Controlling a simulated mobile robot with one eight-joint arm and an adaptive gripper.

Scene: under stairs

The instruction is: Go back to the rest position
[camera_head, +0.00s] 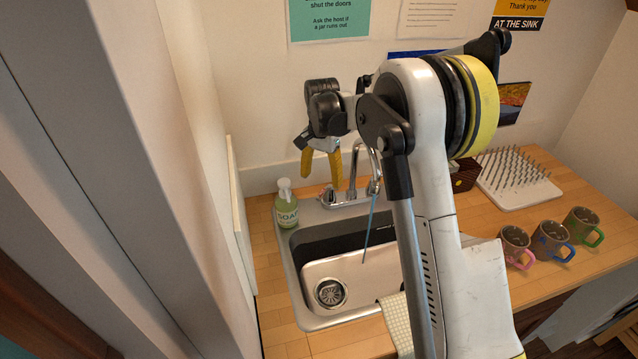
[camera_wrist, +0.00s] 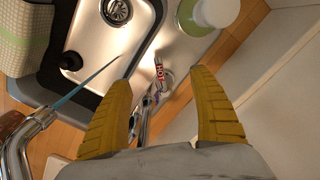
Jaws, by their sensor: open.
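My gripper (camera_head: 321,166) hangs above the back of the sink (camera_head: 314,322), near the faucet (camera_head: 367,165). Its two yellow fingers point down in the head view and are spread apart. In the wrist view, my gripper (camera_wrist: 166,102) is open with nothing between the fingertips. The faucet's hot handle (camera_wrist: 159,72) shows beyond the gap, below the fingers. My arm reaches across the right half of the sink in the head view and hides part of it and of the counter.
A green soap bottle (camera_head: 286,208) stands at the sink's back left corner. Three mugs, with pink (camera_head: 514,243), blue (camera_head: 551,239) and green (camera_head: 581,228) handles, stand on the right counter. Behind them is a white pegged drying rack (camera_head: 519,195). A checked cloth (camera_head: 396,318) hangs at the sink's front.

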